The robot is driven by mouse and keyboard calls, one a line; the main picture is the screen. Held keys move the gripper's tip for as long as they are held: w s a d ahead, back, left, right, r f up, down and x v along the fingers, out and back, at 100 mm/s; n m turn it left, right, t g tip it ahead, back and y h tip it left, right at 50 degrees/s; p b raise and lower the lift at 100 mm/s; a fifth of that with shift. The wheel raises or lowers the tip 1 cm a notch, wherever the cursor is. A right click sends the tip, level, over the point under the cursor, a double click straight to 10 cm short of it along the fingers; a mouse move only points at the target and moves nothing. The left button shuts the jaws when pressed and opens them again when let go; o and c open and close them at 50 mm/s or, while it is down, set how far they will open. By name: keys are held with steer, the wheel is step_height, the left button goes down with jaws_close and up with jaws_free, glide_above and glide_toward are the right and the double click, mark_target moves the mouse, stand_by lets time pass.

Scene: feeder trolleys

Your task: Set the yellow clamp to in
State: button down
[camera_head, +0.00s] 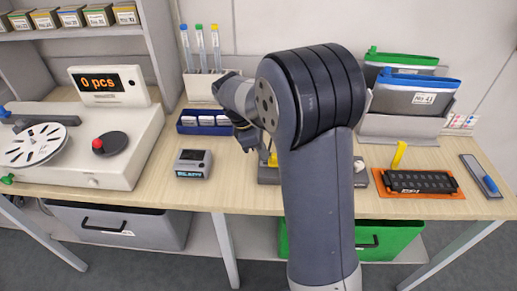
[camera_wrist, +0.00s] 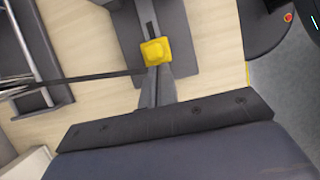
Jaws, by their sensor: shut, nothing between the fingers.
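The yellow clamp (camera_head: 272,159) is a small yellow block on a dark grey base (camera_head: 268,175) on the bench, partly hidden behind my arm in the head view. In the wrist view the yellow block (camera_wrist: 155,51) sits over a narrow grey track with a dark slot. My gripper (camera_head: 248,147) is shut and empty, pointing down just left of the clamp in the head view. In the wrist view my shut fingers (camera_wrist: 158,86) seem to end close to the yellow block; I cannot tell whether they touch it.
A small grey display box (camera_head: 193,163) and a blue tray (camera_head: 204,122) are to the left. A white counting machine (camera_head: 92,150) is farther left. To the right are a black part on an orange plate (camera_head: 432,194) and grey bins. My arm hides the bench middle.

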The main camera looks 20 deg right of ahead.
steer(key=d, duration=0.1)
steer(key=s+d+p, duration=0.1)
steer(key=d, duration=0.2)
steer(key=shift+s+d+r+p, duration=0.1)
steer(key=shift+s+d+p, duration=0.2)
steer(key=shift+d, duration=0.1)
steer(key=shift+w+a, duration=0.1)
steer(key=shift+a, duration=0.3)
steer(key=a, duration=0.1)
steer(key=w+a+p, duration=0.1)
steer(key=a, duration=0.1)
steer(key=shift+w+a+r, duration=0.1)
steer(key=shift+a+r, duration=0.05)
steer(key=shift+r, duration=0.05)
steer(key=shift+w+a+r, duration=0.4)
steer(key=shift+a+r, duration=0.25)
steer(key=shift+r, duration=0.2)
steer(key=s+v, duration=0.1)
steer(key=v, duration=0.6)
steer(key=shift+w+d+r, duration=0.2)
steer(key=shift+w+r, duration=0.05)
